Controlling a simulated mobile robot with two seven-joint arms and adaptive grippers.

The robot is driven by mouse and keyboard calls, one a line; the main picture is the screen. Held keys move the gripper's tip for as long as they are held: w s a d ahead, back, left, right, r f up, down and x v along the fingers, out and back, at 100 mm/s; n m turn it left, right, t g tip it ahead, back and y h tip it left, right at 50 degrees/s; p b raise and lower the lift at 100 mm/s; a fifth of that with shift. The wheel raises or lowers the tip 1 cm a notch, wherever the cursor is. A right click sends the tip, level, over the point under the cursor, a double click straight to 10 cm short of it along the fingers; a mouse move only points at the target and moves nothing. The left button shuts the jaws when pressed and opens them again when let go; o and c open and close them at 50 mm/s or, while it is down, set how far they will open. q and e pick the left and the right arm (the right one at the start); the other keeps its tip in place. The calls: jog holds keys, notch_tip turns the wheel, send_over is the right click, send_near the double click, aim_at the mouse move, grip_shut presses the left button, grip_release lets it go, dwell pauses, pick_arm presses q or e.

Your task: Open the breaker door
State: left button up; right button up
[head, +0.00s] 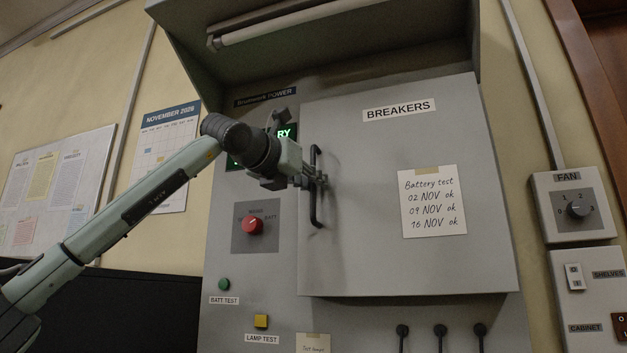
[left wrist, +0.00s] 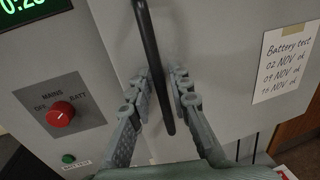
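The grey breaker door (head: 370,255) is on the console's right part, labelled BREAKERS. It looks closed against the console. Its black upright bar handle (head: 316,215) is near the door's left edge. My left gripper (head: 322,181) is at the middle of this handle, reaching in from the left. In the left wrist view, the handle (left wrist: 151,45) passes between the two fingers (left wrist: 165,88) of my left gripper. A gap shows between the handle and the right finger, so the fingers look open around it. My right gripper is in neither view.
Left of the door are a red MAINS knob (head: 252,225), a green button (head: 224,284) and a yellow button (head: 261,321). A FAN switch (head: 576,208) is at the right.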

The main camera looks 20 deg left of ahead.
pick_arm(q)
jog(key=shift+c, duration=0.5)
grip_shut()
